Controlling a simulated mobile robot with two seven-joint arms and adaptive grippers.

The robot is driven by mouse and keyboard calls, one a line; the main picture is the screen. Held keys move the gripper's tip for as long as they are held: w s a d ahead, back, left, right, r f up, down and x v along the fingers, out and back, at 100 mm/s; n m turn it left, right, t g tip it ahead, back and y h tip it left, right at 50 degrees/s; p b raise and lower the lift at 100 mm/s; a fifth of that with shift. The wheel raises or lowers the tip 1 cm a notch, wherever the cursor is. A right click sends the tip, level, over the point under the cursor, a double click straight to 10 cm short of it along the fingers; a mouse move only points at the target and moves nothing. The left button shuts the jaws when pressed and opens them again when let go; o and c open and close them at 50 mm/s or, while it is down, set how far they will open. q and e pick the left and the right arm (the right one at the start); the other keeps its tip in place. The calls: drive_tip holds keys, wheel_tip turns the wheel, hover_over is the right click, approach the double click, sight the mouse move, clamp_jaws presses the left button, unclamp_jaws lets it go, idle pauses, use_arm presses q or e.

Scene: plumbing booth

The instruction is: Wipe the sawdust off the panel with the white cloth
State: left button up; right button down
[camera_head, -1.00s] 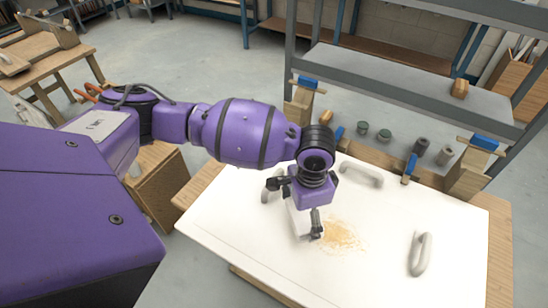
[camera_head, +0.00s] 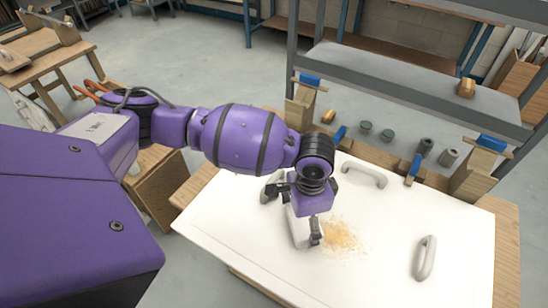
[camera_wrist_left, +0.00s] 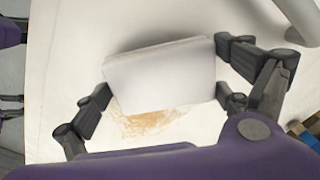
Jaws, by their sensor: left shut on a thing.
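The white panel (camera_head: 230,220) lies flat with a pale tan patch of sawdust (camera_head: 343,237) near its middle. My left gripper (camera_head: 298,217) is over the panel, just left of the sawdust, pointing down. It is shut on the folded white cloth (camera_head: 302,233). In the left wrist view the cloth (camera_wrist_left: 163,75) sits as a thick pad between the two fingers, with sawdust (camera_wrist_left: 145,123) showing past its lower edge. Whether the cloth touches the panel is hard to tell.
Pale grey handles stand on the panel, one at the right (camera_head: 425,258), one at the back (camera_head: 363,174), and one partly hidden behind my gripper. Blue-topped wooden clamps (camera_head: 414,168) and a grey shelf (camera_head: 410,85) border the back. Several small cylindrical parts (camera_head: 448,158) stand beyond the panel.

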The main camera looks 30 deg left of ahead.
use_arm(q)
drive_tip(key=shift+f, duration=1)
use_arm(e)
drive_tip(key=shift+s+f, duration=0.15)
drive_tip(key=shift+f, duration=0.05)
use_arm(q)
drive_tip(key=shift+w, duration=0.1)
